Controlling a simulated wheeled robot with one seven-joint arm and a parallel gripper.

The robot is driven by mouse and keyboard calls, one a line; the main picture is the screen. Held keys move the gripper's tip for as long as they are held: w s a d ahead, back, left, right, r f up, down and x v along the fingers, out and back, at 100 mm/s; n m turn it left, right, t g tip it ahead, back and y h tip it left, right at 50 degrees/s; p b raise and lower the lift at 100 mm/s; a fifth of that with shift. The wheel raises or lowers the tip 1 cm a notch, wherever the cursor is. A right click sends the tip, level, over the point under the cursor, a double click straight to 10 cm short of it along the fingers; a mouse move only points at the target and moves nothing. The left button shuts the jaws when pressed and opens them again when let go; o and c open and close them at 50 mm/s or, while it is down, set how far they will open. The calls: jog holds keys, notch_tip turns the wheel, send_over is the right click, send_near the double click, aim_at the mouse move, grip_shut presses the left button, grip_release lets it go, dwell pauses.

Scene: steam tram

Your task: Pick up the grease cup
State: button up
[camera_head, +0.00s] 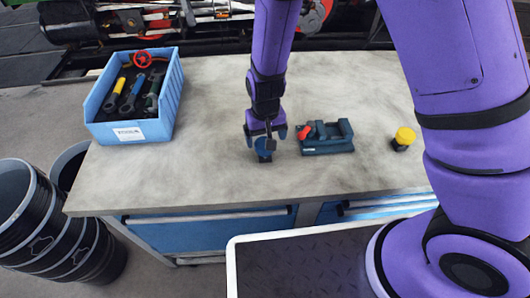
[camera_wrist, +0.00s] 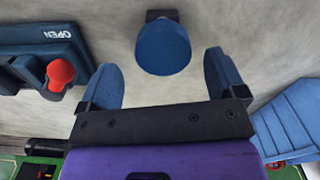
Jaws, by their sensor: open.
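A small cup with a round blue top (camera_head: 263,145) and a dark base stands on the grey workbench (camera_head: 215,85), below my gripper (camera_head: 266,135). In the wrist view, its blue top (camera_wrist: 163,48) sits just beyond the gap between my fingertips (camera_wrist: 162,70), centred between them and apart from both. My gripper is open and empty. A similar small cup with a yellow top (camera_head: 404,136) and a black base stands at the right of the bench. The pictures do not show by a label which one is the grease cup.
A blue bin (camera_head: 172,95) of tools stands at the left. Black drums (camera_head: 95,250) stand on the floor. The bench between bin and gripper is clear.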

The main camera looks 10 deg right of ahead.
jog(key=shift+s+a+f, duration=0.1)
jog(key=shift+f, duration=1.4)
jog(key=shift+a+f, duration=0.1)
jog(key=shift+f, duration=1.4)
jog(key=c, duration=1.2)
jog(key=shift+r, duration=0.15)
